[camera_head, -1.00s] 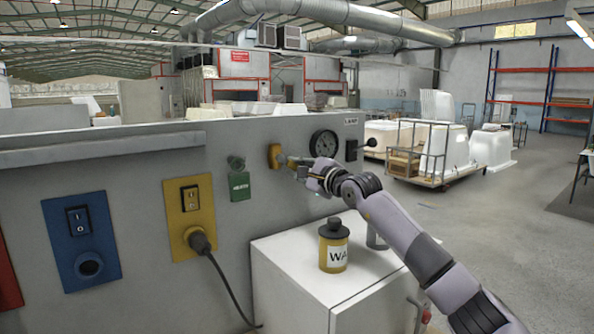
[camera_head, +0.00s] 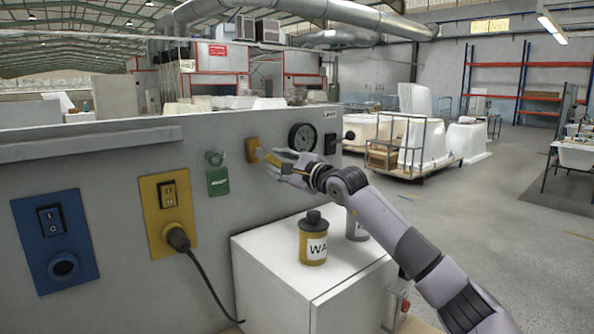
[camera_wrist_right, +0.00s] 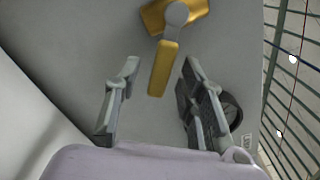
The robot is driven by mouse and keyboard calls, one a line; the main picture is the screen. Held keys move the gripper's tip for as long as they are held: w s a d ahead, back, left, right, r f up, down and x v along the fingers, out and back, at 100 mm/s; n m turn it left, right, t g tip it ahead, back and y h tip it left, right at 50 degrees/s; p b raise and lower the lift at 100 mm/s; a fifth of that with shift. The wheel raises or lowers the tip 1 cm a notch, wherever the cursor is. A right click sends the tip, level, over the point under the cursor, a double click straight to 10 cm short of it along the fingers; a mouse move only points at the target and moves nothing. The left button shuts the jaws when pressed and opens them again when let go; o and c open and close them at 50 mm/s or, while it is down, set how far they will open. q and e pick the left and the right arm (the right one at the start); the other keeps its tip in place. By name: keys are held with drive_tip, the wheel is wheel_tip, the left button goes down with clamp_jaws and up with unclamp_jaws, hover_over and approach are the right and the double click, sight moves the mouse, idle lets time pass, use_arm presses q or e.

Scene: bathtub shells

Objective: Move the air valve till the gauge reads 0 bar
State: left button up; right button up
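The air valve (camera_head: 252,150) is a yellow block on the grey panel with a grey hub and a yellow lever. In the right wrist view the lever (camera_wrist_right: 163,70) points down toward the palm, slightly tilted. The round dark gauge (camera_head: 302,137) is right of the valve; its reading is too small to tell. In the right wrist view the gauge (camera_wrist_right: 231,110) is partly hidden behind a finger. My right gripper (camera_head: 276,165) is open at the lever. In the wrist view its fingers (camera_wrist_right: 160,68) stand on either side of the lever, with gaps. My left gripper is not in view.
A white cabinet (camera_head: 268,262) below bears a yellow bottle (camera_head: 313,243) and a grey can (camera_head: 355,226), close under my right forearm. Left of the valve are a green tag (camera_head: 218,181), a yellow switch plate (camera_head: 158,232) with a cable, and a blue plate (camera_head: 35,255).

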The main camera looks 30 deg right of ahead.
drive_tip(key=s+d, duration=0.1)
drive_tip(key=s, duration=0.9)
drive_tip(key=shift+d, duration=0.2)
drive_tip(key=shift+f, duration=0.1)
